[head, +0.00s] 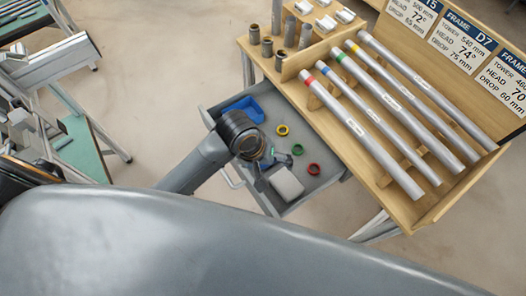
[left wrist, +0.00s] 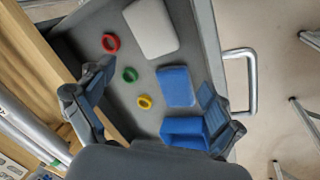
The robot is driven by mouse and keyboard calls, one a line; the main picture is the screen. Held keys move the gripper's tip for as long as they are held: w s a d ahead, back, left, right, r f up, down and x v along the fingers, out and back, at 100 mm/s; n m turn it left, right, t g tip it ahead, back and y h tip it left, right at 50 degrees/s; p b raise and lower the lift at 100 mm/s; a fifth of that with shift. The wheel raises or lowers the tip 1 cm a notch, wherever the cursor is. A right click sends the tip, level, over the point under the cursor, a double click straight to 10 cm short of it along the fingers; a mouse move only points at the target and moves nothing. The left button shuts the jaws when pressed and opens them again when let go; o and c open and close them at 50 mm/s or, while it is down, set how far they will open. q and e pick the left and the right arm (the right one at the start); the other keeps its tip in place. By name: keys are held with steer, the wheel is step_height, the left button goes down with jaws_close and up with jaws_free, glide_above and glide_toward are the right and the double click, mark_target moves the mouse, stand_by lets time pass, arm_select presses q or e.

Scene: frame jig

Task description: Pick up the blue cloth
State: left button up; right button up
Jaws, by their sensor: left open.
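The blue cloth (left wrist: 178,87) lies flat and folded on the drawer floor in the left wrist view, beside a grey folded cloth (left wrist: 152,27). In the head view my wrist and gripper cover most or all of it. My left gripper (head: 279,166) is over the open drawer, its fingers spread and empty. In the left wrist view the gripper (left wrist: 155,76) has one finger by the rings and the other by the handle-side wall, with the blue cloth seen between them. My right gripper is not in view.
The open grey drawer (head: 330,180) also holds yellow (head: 282,130), green (head: 297,149) and red (head: 314,169) rings and another blue object (head: 252,108). The wooden bench (head: 440,208) above carries several metal tubes. The drawer handle (left wrist: 252,82) sticks out in front.

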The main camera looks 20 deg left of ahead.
arm_select(q)
steer(key=w+a+r+n+g+y, duration=0.2)
steer(key=w+a+r+n+y, duration=0.15)
steer(key=w+n, duration=0.4)
steer(key=shift+h, duration=0.25)
steer(key=f, duration=0.8)
steer(key=shift+w+a, duration=0.15)
steer(key=shift+w, duration=0.1)
steer(key=f, duration=0.4)
steer(key=shift+w+a+f, duration=0.1)
steer(key=shift+w+a, duration=0.2)
steer(key=shift+a, duration=0.05)
steer(key=shift+f, duration=0.6)
steer(key=c, duration=1.1)
